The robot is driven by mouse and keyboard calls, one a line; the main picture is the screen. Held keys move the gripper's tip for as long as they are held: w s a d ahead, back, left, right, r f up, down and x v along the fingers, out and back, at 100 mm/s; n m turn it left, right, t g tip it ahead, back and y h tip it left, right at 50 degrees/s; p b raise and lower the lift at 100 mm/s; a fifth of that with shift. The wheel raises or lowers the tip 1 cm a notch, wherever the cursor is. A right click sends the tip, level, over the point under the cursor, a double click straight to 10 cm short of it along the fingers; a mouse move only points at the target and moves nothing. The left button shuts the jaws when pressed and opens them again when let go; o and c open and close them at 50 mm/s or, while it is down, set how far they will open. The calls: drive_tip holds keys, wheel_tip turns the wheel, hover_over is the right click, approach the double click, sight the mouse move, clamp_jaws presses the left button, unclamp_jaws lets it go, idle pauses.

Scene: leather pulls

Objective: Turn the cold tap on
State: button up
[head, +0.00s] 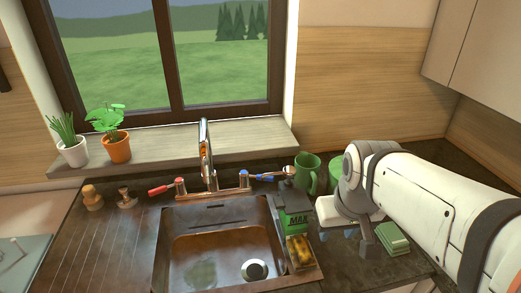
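The copper-coloured tap (207,160) stands behind the sink, with its spout upright in the middle. The blue-marked cold handle (268,176) is on the right of the tap and points out to the right. The red-marked handle (162,189) is on the left and points out to the left. No water stream shows under the spout. My gripper (348,238) is low over the right-hand counter, to the right of the cold handle and apart from it. The arm's end covers part of the gripper, and its finger gap is unclear.
The sink (205,245) is in front of the tap. A green mug (307,172) stands close right of the cold handle, with another green item behind my arm. A green box (293,222) and a yellow sponge (299,250) sit at the sink's right edge. Green sponges (393,238) lie right of my gripper.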

drive_tip(key=w+a+r+n+p, duration=0.1)
drive_tip(key=w+r+n, duration=0.1)
drive_tip(key=w, duration=0.3)
drive_tip(key=w+a+r+n, duration=0.1)
drive_tip(key=w+n, duration=0.1)
drive_tip(key=w, duration=0.3)
drive_tip(key=n+g+p, duration=0.3)
drive_tip(key=n+p, duration=0.1)
drive_tip(key=n, duration=0.6)
hover_over(256, 177)
drive_tip(key=d, duration=0.2)
drive_tip(key=f, duration=0.9)
drive_tip(key=shift+w+d+f, duration=0.1)
drive_tip(key=shift+d, duration=0.1)
drive_tip(key=shift+w+a+f+n+p, duration=0.15)
drive_tip(key=shift+f+n+p, duration=0.15)
drive_tip(key=shift+f, duration=0.35)
wheel_tip(256, 177, down, 7)
drive_tip(key=shift+r+p, duration=0.1)
drive_tip(key=shift+p, duration=0.75)
drive_tip(key=shift+c, duration=0.3)
